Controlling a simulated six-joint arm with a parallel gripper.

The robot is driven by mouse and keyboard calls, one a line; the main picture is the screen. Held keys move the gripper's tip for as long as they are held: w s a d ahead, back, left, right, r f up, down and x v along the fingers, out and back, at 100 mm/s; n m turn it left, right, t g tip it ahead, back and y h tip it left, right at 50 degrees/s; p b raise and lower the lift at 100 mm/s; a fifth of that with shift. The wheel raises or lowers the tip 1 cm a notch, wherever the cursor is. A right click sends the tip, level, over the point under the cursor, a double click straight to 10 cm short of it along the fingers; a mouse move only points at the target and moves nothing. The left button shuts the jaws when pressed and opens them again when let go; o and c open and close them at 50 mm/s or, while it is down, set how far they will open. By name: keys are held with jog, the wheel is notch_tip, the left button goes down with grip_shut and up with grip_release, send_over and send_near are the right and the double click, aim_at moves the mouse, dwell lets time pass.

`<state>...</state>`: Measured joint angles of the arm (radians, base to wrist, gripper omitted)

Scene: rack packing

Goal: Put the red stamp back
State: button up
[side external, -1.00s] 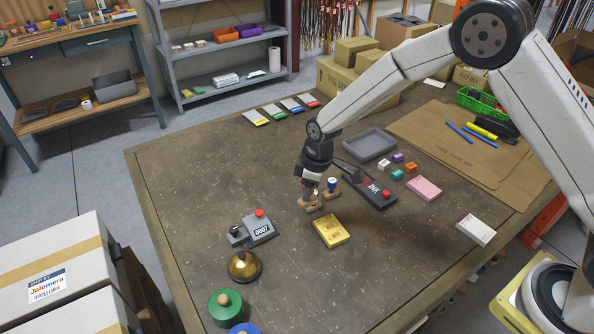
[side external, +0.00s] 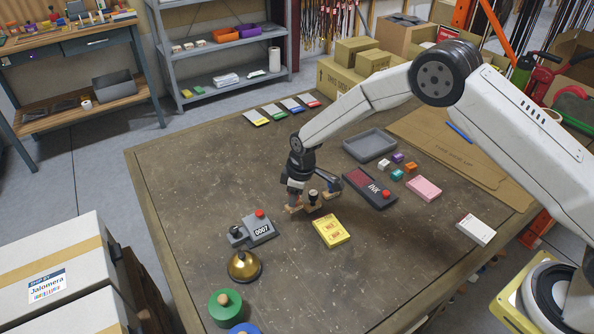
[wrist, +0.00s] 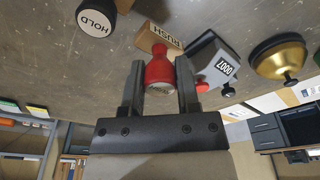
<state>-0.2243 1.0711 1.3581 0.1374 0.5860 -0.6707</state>
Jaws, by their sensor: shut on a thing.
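The red stamp shows in the wrist view as a red handle (wrist: 159,68) above a wooden block (wrist: 158,38) lettered RUSH. My gripper (wrist: 160,66) is shut on the handle, one finger on each side. I cannot tell if the base touches the table. The HOLD stamp (wrist: 95,17) is at the left in the wrist view.
The grey numbering device (side external: 256,228) and brass bell (side external: 243,266) stand to the lower left. The yellow pad (side external: 331,231) is in front, and the open ink pad (side external: 383,194) to the right. A grey tray (side external: 370,144) lies behind. Table left of the gripper is clear.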

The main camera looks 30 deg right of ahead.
jog(key=shift+f, duration=1.6)
jog(key=shift+f, duration=0.15)
jog(key=o, duration=1)
notch_tip(320, 180, up, 12)
jog(key=s+d, duration=0.1)
jog(key=shift+s+d, duration=0.1)
